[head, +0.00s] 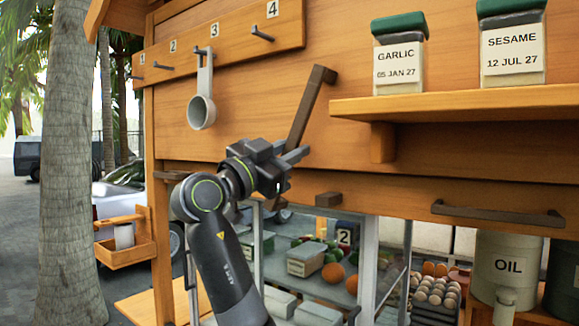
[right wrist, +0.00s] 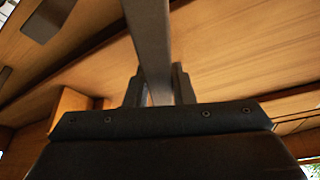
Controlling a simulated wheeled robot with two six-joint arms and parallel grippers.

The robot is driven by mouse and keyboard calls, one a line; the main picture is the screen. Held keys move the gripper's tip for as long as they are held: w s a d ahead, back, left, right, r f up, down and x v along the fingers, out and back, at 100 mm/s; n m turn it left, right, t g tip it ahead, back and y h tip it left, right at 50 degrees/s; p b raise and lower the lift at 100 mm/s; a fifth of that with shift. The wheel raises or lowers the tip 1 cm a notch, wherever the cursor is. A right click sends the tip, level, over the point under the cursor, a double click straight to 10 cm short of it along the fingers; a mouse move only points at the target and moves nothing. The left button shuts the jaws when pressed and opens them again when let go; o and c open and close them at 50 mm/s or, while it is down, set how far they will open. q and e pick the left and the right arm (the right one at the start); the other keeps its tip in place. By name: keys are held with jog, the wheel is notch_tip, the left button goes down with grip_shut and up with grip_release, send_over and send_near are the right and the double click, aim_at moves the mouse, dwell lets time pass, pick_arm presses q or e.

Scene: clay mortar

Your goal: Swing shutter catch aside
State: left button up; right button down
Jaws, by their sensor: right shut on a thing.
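The shutter catch (head: 311,102) is a dark brown bar on the front of the wooden shutter panel (head: 245,112). It is tilted, its top leaning right. My right gripper (head: 296,153) is at the bar's lower end. In the right wrist view the catch (right wrist: 150,45) runs down between the two fingers of the gripper (right wrist: 158,88), which is shut on it. The bar's lowest part is hidden by the gripper. A small dark brown block (head: 328,199) sits below the panel, right of the gripper. My left gripper is not in view.
A white measuring scoop (head: 201,111) hangs from hook 3, left of the catch. A shelf (head: 470,102) with a garlic jar (head: 399,66) and a sesame jar (head: 512,52) juts out at right. A dark handle (head: 497,214) is at lower right.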

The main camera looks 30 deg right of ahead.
jog(key=shift+r, duration=0.1)
jog(key=c, duration=1.2)
grip_release()
jog(key=shift+w+a, duration=0.1)
jog(key=shift+c, duration=0.2)
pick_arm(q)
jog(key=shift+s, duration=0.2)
pick_arm(e)
jog(key=shift+a+f, duration=0.2)
jog(key=shift+f, duration=0.05)
pick_arm(q)
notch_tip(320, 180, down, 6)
jog(key=b, duration=0.6)
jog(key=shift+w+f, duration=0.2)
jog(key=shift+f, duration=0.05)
pick_arm(e)
jog(key=v, duration=1.7)
jog(key=shift+r, duration=0.15)
